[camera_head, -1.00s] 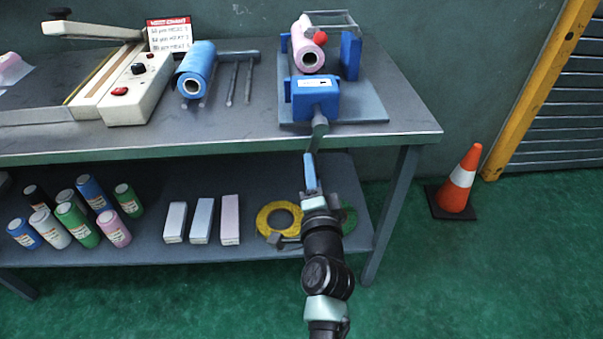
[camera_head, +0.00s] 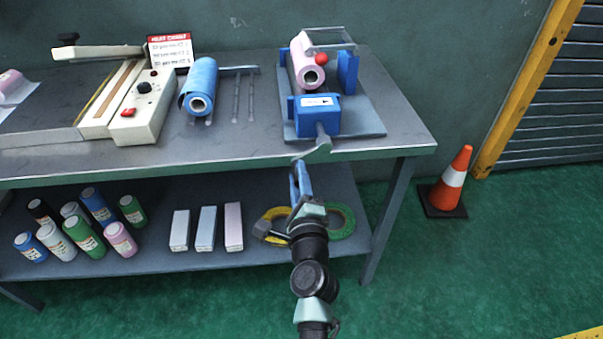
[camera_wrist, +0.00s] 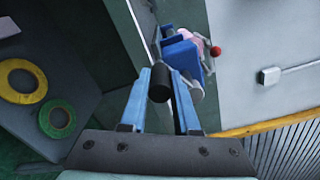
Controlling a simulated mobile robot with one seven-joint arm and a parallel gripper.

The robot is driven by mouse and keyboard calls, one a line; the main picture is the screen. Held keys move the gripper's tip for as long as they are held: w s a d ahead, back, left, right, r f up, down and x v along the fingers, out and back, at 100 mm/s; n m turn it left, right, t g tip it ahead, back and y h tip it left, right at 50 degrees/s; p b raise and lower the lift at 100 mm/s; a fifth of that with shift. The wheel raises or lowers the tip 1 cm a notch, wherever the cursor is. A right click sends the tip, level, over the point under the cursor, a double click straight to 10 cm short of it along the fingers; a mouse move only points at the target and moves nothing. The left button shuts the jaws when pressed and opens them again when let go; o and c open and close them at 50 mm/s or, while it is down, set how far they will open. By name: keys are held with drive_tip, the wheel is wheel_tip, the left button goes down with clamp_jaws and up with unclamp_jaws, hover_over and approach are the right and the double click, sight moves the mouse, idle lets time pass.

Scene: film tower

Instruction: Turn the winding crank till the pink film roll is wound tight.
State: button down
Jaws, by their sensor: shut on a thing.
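The pink film roll (camera_head: 308,76) sits in the blue winder stand on the right of the tabletop, its end facing me; how tight it is wound I cannot tell. The blue box (camera_head: 317,118) at the winder's front carries a grey crank arm (camera_head: 319,150) that hangs past the table's front edge. In the wrist view, the dark crank handle (camera_wrist: 159,86) stands between the two blue fingers of my gripper (camera_wrist: 163,85). My gripper (camera_head: 300,180) is shut on the handle, in front of the table edge. In the head view the fingers hide most of the handle.
A blue roll (camera_head: 198,88) and a white sealer (camera_head: 143,108) stand left on the tabletop. The lower shelf holds bottles, boxes (camera_head: 206,228) and tape rings (camera_head: 342,220) behind my arm. An orange cone (camera_head: 451,182) stands on the floor to the right.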

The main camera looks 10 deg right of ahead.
drive_tip(key=shift+a+r, duration=0.15)
drive_tip(key=shift+r, duration=0.05)
idle(0.4)
drive_tip(key=c, duration=0.7)
unclamp_jaws()
drive_tip(key=shift+o, duration=0.2)
drive_tip(key=shift+m, duration=0.3)
drive_tip(key=s+p, duration=0.1)
drive_tip(key=s, duration=1.2)
